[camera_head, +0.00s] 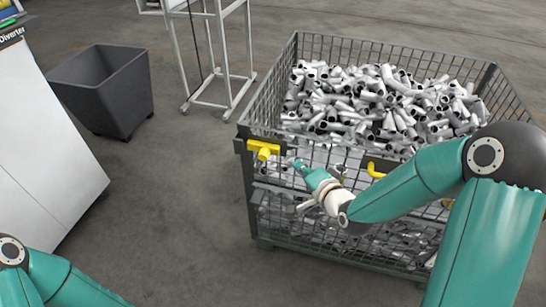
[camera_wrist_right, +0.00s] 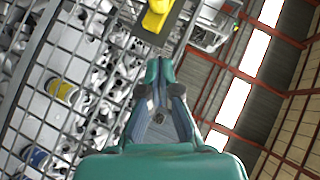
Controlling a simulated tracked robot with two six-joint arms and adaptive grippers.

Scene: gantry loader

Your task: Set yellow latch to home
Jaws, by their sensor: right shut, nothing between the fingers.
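A yellow latch (camera_head: 264,150) sits on a dark plate at the left end of the wire bin's front upper rail. The same kind of yellow part (camera_wrist_right: 156,16) shows at the top of the right wrist view, just beyond my fingertips. My right gripper (camera_head: 299,166) is in front of the bin, a little right of the latch and apart from it. In the right wrist view its fingers (camera_wrist_right: 160,70) are together and empty. My left arm shows at the lower left of the head view, but its gripper is out of frame.
The wire bin (camera_head: 293,47) is full of grey metal pipe pieces (camera_head: 370,95). Another yellow handle (camera_head: 376,170) is on its front, right of my gripper. A dark open bin (camera_head: 115,95) and a white frame stand at the left. The floor (camera_head: 180,190) between is clear.

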